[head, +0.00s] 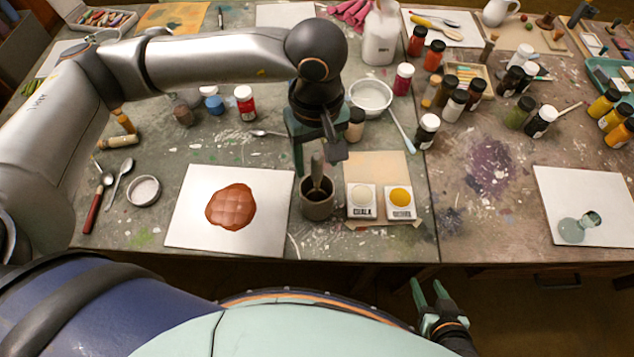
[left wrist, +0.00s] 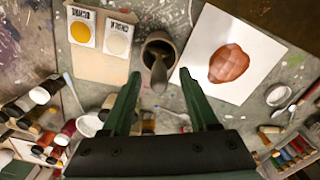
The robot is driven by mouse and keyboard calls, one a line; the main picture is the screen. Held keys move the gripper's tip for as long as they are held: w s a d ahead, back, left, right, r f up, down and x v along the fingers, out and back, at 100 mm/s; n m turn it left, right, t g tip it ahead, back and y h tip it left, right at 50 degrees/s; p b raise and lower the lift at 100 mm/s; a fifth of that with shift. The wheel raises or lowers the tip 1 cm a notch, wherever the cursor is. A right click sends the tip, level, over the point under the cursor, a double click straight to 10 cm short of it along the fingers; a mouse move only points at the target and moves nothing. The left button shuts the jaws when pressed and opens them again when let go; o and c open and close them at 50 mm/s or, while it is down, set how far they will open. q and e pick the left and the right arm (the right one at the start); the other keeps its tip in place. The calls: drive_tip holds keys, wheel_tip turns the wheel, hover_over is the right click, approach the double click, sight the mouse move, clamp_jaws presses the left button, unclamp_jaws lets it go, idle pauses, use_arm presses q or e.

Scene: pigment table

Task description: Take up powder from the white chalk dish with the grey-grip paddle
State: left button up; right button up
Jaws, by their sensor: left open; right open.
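The grey-grip paddle (head: 317,172) stands in a dark cup (head: 317,208), grip up; its lower end is hidden in the cup. It also shows in the left wrist view (left wrist: 159,77). The white chalk dish (head: 362,199), labelled CHALK, sits right of the cup and shows in the left wrist view (left wrist: 117,42). My left gripper (head: 318,160) is open above the cup. In the left wrist view its fingers (left wrist: 160,85) lie on either side of the paddle's grip, with gaps; I cannot tell the height. My right gripper (head: 428,290) is open and empty before the table's front edge.
A yellow dish (head: 400,198) stands right beside the chalk dish on a tan board (head: 376,166). A white board (head: 184,226) with a red-brown patch lies left of the cup. A white bowl (head: 371,95) and several paint jars stand behind.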

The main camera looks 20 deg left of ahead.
sight(317, 170)
use_arm(q)
drive_tip(key=shift+w+f, duration=0.1)
drive_tip(key=shift+f, duration=1.8)
clamp_jaws()
